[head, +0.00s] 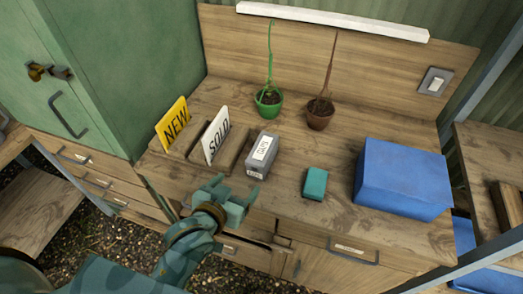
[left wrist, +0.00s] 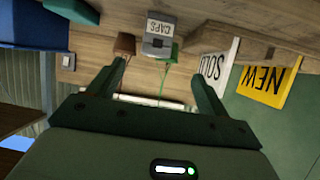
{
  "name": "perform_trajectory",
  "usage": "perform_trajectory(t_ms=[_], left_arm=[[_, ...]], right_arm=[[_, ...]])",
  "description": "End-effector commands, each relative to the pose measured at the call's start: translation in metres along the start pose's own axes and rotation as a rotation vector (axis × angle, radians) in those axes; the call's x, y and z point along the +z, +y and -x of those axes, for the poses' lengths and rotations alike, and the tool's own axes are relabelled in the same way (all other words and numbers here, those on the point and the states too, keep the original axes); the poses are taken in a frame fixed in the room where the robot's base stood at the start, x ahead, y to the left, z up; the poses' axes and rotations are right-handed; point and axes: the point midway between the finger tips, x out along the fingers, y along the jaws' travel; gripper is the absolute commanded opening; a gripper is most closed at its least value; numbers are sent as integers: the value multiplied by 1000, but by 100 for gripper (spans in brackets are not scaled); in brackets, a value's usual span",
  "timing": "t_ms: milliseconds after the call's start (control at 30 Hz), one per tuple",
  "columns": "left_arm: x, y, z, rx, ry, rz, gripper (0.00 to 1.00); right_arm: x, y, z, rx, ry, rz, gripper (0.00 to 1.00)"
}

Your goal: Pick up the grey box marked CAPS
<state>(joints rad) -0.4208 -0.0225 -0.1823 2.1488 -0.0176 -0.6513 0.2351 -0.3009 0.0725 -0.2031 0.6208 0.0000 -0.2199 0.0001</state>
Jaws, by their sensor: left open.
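The grey box (head: 263,168) has a white label marked CAPS on its top. It stands on the wooden bench, right of the SOLD sign. It also shows in the left wrist view (left wrist: 158,46), upside down, beyond the fingertips. My left gripper (head: 237,194) is open and empty, near the bench's front edge, in front of the box and apart from it. Its two fingers (left wrist: 162,70) also show spread in the left wrist view. My right gripper is not in view.
A yellow NEW sign (head: 173,123) and a white SOLD sign (head: 216,135) stand in a wooden holder left of the box. A teal block (head: 315,184) and a blue box (head: 403,180) are to the right. Green (head: 268,104) and brown (head: 320,115) plant pots stand behind.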

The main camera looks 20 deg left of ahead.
Motion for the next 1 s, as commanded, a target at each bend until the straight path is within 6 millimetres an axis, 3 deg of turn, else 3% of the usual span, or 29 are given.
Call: perform_trajectory(t_ms=[100, 500, 733, 1000], left_arm=[[-18, 0, -7, 1, 42, 23, 78], [-19, 1, -96, 1, 41, 23, 78], [-20, 2, -116, 1, 41, 23, 78], [-20, 5, -156, 2, 40, 23, 78]], right_arm=[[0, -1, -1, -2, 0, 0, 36], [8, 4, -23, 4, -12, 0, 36], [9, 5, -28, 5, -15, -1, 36], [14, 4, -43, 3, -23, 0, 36]])
